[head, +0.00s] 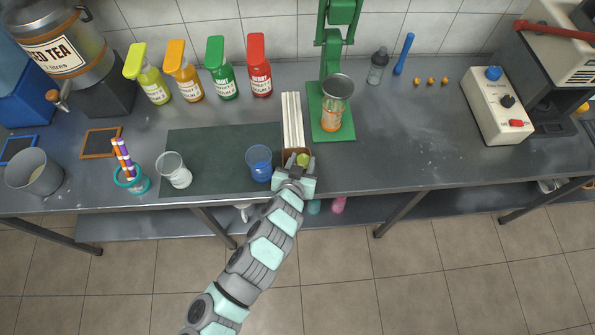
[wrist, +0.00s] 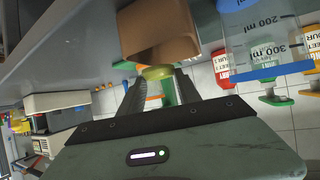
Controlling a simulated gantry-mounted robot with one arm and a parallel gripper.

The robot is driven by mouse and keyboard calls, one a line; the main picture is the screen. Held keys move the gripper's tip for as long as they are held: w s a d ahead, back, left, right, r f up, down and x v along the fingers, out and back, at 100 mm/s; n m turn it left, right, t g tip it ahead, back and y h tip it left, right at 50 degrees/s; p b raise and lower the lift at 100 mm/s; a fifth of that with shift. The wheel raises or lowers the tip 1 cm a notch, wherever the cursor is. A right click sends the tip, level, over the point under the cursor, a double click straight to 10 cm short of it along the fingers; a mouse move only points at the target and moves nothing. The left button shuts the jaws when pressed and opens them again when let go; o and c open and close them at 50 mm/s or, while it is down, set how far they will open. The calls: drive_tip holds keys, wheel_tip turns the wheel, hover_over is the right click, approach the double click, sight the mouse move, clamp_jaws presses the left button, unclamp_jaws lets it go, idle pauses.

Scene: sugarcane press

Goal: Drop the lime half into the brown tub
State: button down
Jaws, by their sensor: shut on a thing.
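The lime half (wrist: 157,72) is pale green and sits between the fingertips of my gripper (wrist: 160,80), which is shut on it. In the head view the lime (head: 303,159) shows at the tip of my gripper (head: 297,168). The brown tub (wrist: 158,36) is right by the lime in the wrist view, which is turned over, with the lime at its open side. In the head view the tub (head: 287,153) is small and partly hidden by my gripper and the lime. I cannot tell whether the lime is above the rim or partly inside it.
A blue measuring cup (head: 259,163) stands close on the left, on a dark mat (head: 213,150). White strips (head: 292,118) lie behind the tub. A green press (head: 329,110) with a metal cup (head: 338,88) stands at right.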

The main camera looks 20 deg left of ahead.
drive_tip(key=shift+f+b, duration=0.4)
drive_tip(key=shift+f, duration=0.4)
drive_tip(key=c, duration=0.8)
unclamp_jaws()
drive_tip(key=shift+o, duration=0.2)
drive_tip(key=shift+r, duration=0.1)
drive_tip(key=shift+s+r, duration=0.3)
drive_tip(key=shift+s, duration=0.2)
drive_tip(key=p+v, duration=0.2)
drive_tip(key=v, duration=0.7)
drive_tip(key=shift+s+d, duration=0.2)
drive_tip(key=shift+s, duration=0.1)
drive_tip(key=shift+r, duration=0.1)
